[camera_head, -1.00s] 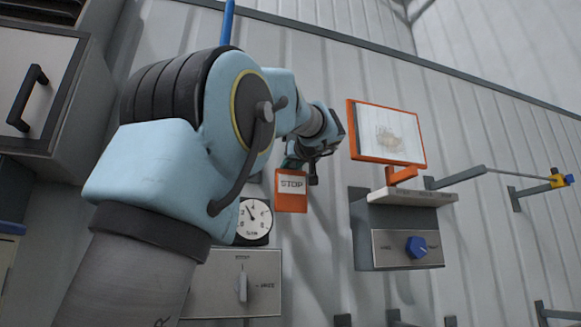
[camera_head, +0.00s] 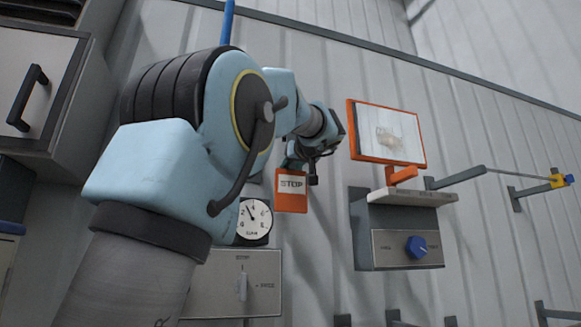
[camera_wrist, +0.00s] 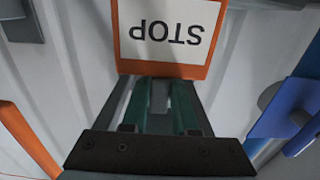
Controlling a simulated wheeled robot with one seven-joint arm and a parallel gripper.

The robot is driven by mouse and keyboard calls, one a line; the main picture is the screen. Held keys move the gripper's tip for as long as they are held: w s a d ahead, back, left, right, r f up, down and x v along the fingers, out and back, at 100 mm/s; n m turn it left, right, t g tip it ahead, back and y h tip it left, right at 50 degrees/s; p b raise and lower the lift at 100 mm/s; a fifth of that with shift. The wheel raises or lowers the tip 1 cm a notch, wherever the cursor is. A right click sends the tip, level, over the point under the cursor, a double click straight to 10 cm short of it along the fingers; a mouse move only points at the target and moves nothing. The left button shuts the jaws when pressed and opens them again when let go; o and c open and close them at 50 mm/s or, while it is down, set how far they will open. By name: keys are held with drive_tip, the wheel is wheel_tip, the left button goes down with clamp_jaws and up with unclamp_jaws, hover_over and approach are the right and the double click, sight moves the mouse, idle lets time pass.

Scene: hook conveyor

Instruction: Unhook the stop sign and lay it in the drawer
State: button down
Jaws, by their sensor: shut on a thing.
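The stop sign (camera_head: 291,197) is a small orange plate with a white panel reading STOP. It hangs below my gripper (camera_head: 296,166) in the head view, in front of the wall. In the wrist view the sign (camera_wrist: 170,69) appears upside down at the ends of my gripper's fingers (camera_wrist: 160,95), which are shut on its edge. No hook shows at the sign in either view. A cabinet with a black handle (camera_head: 28,98) stands at the upper left; I cannot tell whether it is the drawer.
A dial gauge (camera_head: 254,220) and a switch panel (camera_head: 236,284) are below my arm. An orange-framed screen (camera_head: 387,134) and a grey box with a blue knob (camera_head: 416,246) are on the right. A rod with a yellow and blue end (camera_head: 560,180) juts farther right.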

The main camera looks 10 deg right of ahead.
drive_tip(key=shift+w+r+p, duration=0.15)
drive_tip(key=shift+w+p, duration=0.15)
drive_tip(key=shift+p, duration=0.05)
drive_tip(key=shift+a+r, duration=0.1)
drive_tip(key=shift+r, duration=0.1)
drive_tip(key=shift+s+r+p, duration=0.4)
drive_tip(key=shift+s+r, duration=0.05)
drive_tip(key=shift+r, duration=0.1)
drive_tip(key=shift+s+r+p, duration=0.15)
drive_tip(key=shift+r+p, duration=0.4)
drive_tip(key=shift+p, duration=0.15)
drive_tip(key=shift+s+r+p, duration=0.15)
drive_tip(key=shift+r+p, duration=0.4)
drive_tip(key=shift+p, duration=0.1)
drive_tip(key=shift+s+d+f, duration=0.1)
drive_tip(key=shift+s+d, duration=0.1)
drive_tip(key=shift+s, duration=0.1)
drive_tip(key=s+d+b, duration=0.1)
drive_tip(key=s+b, duration=0.4)
drive_tip(key=s, duration=0.8)
drive_tip(key=shift+s+d+b, duration=0.2)
drive_tip(key=shift+d+b, duration=0.1)
drive_tip(key=shift+d, duration=0.05)
